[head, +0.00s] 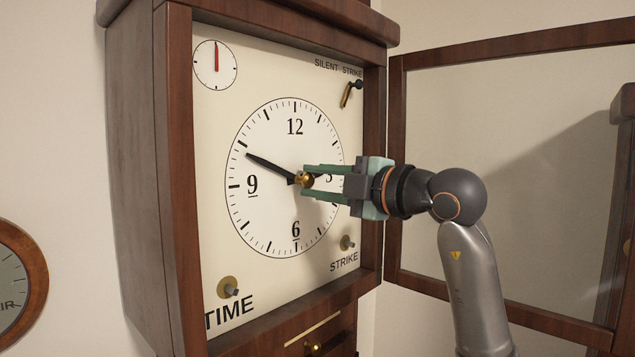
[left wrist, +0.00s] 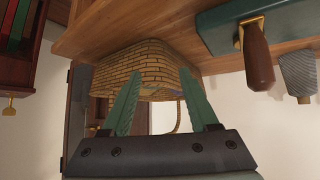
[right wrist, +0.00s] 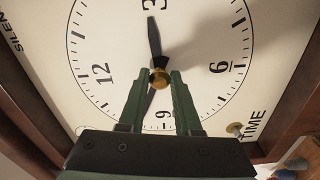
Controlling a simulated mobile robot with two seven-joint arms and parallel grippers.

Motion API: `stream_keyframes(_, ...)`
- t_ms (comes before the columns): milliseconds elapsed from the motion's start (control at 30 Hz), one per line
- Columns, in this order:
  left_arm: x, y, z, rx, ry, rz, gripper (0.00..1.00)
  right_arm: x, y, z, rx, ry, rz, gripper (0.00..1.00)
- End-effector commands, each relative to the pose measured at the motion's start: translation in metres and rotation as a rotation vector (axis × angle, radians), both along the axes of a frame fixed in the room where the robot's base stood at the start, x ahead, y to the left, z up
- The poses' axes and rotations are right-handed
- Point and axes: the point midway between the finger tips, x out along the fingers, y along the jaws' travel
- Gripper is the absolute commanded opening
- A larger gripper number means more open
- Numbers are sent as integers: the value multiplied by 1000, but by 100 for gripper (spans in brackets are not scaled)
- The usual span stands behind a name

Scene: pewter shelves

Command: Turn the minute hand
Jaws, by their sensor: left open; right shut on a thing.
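The large clock dial (head: 265,225) faces me inside a wooden case. In the head view the long black minute hand (head: 268,164) points up-left, between 9 and 10. In the right wrist view a dark, broad hand (right wrist: 154,40) points toward 3, and a thinner hand (right wrist: 149,100) runs toward 9, partly hidden by a finger. A brass knob (right wrist: 160,80) sits at the dial's centre. My right gripper (head: 305,181) is shut on this knob. My left gripper (left wrist: 160,85) is open, away from the clock, in front of a woven basket (left wrist: 150,65).
The glazed wooden door frame (head: 396,170) stands open at the right. Small knobs marked TIME (head: 229,287) and STRIKE (head: 347,243) are on the face, with a SILENT STRIKE lever (head: 347,95). A shelf (left wrist: 130,25) and a wooden-handled tool (left wrist: 256,60) are near my left gripper.

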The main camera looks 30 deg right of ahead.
Motion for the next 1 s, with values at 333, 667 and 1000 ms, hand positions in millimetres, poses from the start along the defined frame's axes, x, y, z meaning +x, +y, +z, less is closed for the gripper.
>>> stream_keyframes(333,0,0,0,0,0,0,60,0,0,0,50,19,-1,0)
stream_keyframes(667,0,0,0,0,0,0,60,0,0,0,50,18,-1,33)
stream_keyframes(1000,0,0,0,0,0,0,60,0,0,0,49,17,-1,62)
